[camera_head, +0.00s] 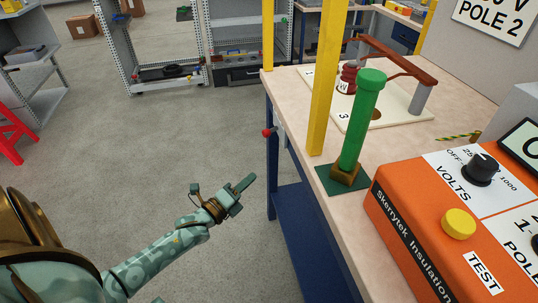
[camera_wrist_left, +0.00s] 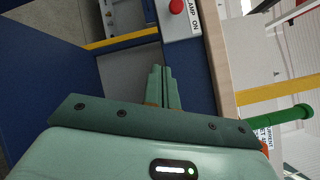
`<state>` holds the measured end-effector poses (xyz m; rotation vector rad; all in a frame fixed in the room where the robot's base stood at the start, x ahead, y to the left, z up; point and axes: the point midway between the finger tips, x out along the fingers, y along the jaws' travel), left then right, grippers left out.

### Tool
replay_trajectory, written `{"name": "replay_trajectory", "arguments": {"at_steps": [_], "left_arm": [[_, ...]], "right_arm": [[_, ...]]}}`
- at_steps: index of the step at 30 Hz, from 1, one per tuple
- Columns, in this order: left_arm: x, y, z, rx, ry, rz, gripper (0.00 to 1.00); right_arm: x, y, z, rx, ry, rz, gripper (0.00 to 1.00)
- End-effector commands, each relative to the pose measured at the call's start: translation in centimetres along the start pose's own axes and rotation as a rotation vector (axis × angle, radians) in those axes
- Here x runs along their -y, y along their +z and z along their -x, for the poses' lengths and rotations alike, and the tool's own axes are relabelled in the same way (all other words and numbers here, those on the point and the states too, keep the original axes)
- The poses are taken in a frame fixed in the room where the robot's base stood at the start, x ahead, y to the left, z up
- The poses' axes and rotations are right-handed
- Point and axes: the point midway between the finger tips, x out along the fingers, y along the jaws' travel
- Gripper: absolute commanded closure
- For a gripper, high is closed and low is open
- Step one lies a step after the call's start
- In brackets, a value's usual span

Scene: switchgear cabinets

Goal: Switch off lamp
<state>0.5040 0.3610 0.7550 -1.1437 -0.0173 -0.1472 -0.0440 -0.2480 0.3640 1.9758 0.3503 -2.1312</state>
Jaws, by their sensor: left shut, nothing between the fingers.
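A red knob (camera_head: 267,132) sticks out from the side of the workbench, near its left edge. In the left wrist view a red button (camera_wrist_left: 176,6) sits on a grey box beside a white label reading "AMP ON", cut off at the top of the picture. My left gripper (camera_head: 247,182) is shut and empty. It is below and left of the knob in the head view, apart from it. My right gripper is not in view.
The workbench (camera_head: 290,90) carries a green post (camera_head: 361,120), a yellow upright (camera_head: 326,80) and an orange tester (camera_head: 425,220). Its blue frame (camera_head: 300,225) stands right of my left arm. Open grey floor (camera_head: 170,150) lies to the left.

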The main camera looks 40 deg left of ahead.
Motion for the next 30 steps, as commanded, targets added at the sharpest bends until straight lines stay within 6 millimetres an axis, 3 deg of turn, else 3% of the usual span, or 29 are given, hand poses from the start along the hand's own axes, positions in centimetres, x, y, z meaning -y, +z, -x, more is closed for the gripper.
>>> {"name": "replay_trajectory", "arguments": {"at_steps": [4,14,17,29,30], "left_arm": [[0.8,0.4,-0.3,0.005,-0.027,-0.035,1.0],[0.7,0.3,-0.9,0.005,-0.024,-0.032,1.0],[0.6,0.3,-2.2,0.005,-0.023,-0.032,1.0],[0.6,0.3,-10.5,0.004,-0.021,-0.032,1.0],[0.6,1.0,-10.6,0.003,-0.019,-0.035,1.0]], "right_arm": [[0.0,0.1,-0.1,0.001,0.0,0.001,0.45],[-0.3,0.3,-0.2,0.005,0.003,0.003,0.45],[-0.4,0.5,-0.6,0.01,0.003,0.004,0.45],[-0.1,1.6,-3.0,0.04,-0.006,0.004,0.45],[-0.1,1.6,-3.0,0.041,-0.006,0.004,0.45]]}}
